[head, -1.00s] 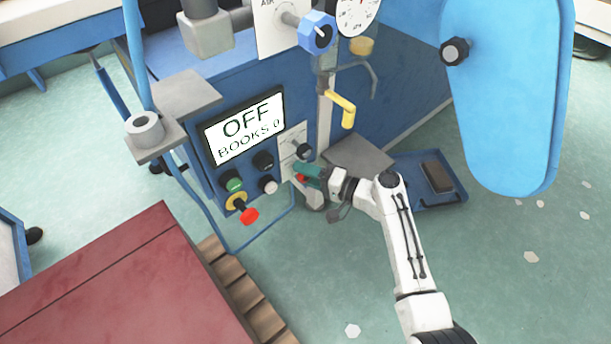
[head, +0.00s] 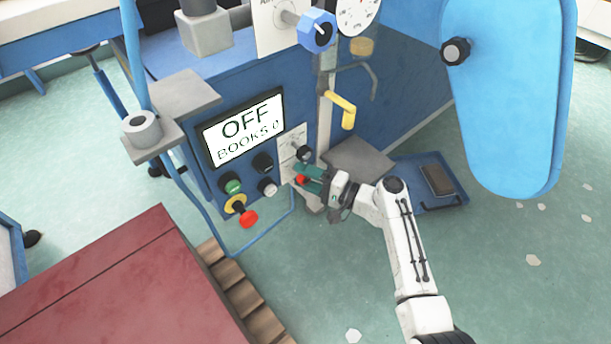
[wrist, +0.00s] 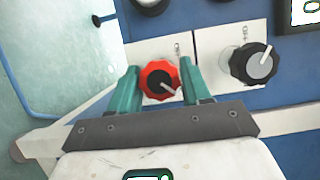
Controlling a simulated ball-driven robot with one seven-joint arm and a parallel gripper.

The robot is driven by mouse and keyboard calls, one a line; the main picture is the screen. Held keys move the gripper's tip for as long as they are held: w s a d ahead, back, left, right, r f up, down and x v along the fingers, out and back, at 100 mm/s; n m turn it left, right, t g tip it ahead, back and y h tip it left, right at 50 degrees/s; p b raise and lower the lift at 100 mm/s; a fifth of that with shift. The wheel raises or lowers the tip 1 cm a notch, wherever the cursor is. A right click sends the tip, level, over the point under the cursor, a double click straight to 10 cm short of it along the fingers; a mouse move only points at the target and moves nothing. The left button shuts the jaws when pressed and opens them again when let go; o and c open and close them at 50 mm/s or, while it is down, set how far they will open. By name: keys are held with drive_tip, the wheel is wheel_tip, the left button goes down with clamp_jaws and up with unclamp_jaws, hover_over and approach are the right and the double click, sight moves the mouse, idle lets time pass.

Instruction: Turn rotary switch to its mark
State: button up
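The red rotary switch (wrist: 160,80) sits on a white plate on the blue machine panel. Its white pointer slants to the lower right in the wrist view. It also shows small in the head view (head: 300,180). My gripper (wrist: 160,72) has its two green fingers on either side of the red knob, spread about its width. The fingers look open, with the knob between them; firm contact cannot be made out. In the head view my gripper (head: 308,178) faces the panel. A small dark mark (wrist: 178,48) is printed on the plate above the knob.
A black knob with a grey face (wrist: 255,63) is close to the right finger in the wrist view. The OFF display (head: 242,128), a green button (head: 231,184) and a red emergency stop (head: 249,219) are left of my gripper. A yellow handle (head: 345,110) hangs above.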

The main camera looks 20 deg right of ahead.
drive_tip(key=o, duration=0.3)
